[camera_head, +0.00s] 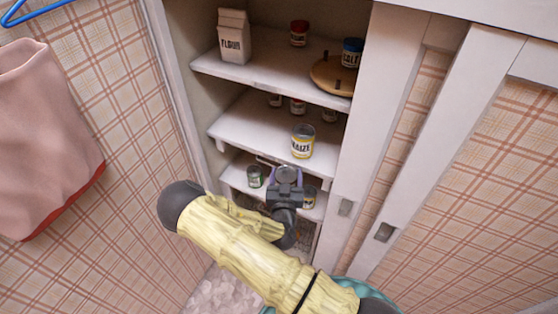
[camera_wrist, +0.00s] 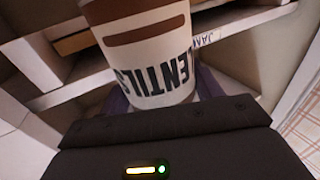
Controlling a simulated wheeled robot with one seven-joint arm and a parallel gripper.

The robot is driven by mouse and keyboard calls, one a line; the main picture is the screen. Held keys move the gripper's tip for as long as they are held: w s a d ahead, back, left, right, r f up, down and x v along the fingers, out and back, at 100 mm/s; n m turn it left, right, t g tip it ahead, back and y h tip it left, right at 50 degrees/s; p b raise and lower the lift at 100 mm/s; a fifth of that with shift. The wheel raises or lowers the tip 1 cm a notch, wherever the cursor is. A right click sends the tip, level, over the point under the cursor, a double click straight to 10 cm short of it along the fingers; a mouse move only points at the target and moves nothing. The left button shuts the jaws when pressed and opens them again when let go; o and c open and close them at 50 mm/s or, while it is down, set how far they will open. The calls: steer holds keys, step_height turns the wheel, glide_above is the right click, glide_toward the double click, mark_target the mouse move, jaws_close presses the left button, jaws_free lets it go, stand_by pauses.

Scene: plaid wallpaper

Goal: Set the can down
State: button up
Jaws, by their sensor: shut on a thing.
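My gripper (camera_head: 286,187) is shut on a can (camera_wrist: 146,50) labelled LENTILS, white with brown bands. In the wrist view the can fills the top centre, and its upper end is cut off by the frame. In the head view the can's grey top (camera_head: 288,174) shows between my fingers, in front of the lower shelf (camera_head: 233,172). I cannot tell whether the can touches the shelf. A green-labelled can (camera_head: 255,177) stands just left of my gripper, and another can (camera_head: 309,198) stands just right of it, partly hidden.
A yellow MAIZE can (camera_head: 302,141) stands at the front of the middle shelf (camera_head: 240,128), with several cans behind it. The top shelf holds a flour carton (camera_head: 234,37), a red-lidded jar (camera_head: 299,33) and a wooden turntable (camera_head: 327,77) with a blue-lidded jar (camera_head: 351,52).

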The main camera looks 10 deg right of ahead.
steer(key=s+d+f+n+y, duration=0.2)
steer(key=s+d+f, duration=0.3)
steer(key=f, duration=0.4)
steer(key=shift+s+f+y, duration=0.2)
steer(key=shift+s+y, duration=0.5)
